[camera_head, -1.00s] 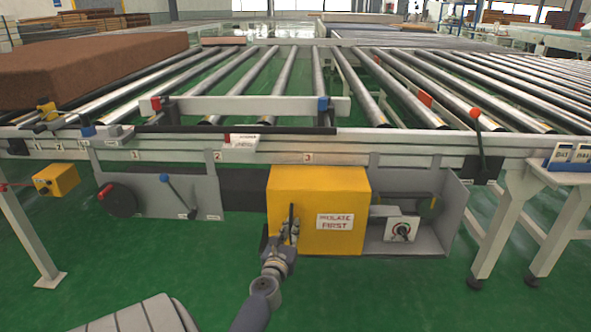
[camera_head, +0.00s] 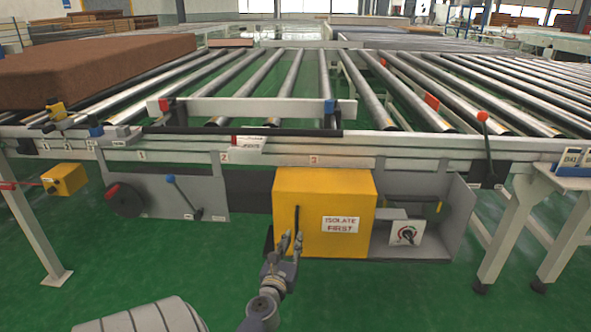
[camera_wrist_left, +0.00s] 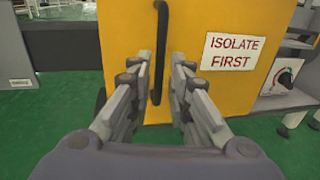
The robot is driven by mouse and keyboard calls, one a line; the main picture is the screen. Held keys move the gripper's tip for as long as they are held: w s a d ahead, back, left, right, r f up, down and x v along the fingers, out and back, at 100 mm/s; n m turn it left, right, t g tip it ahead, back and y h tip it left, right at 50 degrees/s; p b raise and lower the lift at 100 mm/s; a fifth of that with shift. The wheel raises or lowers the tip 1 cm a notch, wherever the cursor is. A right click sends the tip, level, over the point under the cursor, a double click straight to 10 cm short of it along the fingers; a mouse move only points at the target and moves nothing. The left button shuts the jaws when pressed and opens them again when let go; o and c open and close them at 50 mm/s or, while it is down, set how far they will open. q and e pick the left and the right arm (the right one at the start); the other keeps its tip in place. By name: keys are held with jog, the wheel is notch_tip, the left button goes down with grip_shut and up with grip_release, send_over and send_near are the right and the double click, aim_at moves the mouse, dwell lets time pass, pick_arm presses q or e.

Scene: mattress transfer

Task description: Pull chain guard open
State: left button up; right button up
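The chain guard (camera_head: 350,190) is a yellow box labelled "ISOLATE FIRST" on the front of the conveyor. It also fills the middle of the left wrist view (camera_wrist_left: 215,85). Its upright black handle (camera_head: 297,218) is on the left of its front face. My left gripper (camera_head: 287,240) is open in front of the handle's lower part. In the left wrist view the handle (camera_wrist_left: 160,45) shows between the two spread fingers (camera_wrist_left: 160,68), with no visible contact. To the guard's right, a grey housing (camera_head: 455,215) stands open. My right gripper is not in view.
A dial plate (camera_head: 405,233) sits in the open housing. A grey panel with a blue lever (camera_head: 180,190) is left of the guard. Conveyor legs (camera_head: 508,235) stand at right. A brown mattress (camera_head: 100,68) lies on the rollers.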

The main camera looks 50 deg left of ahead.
pick_arm(q)
jog(key=shift+v, duration=1.25)
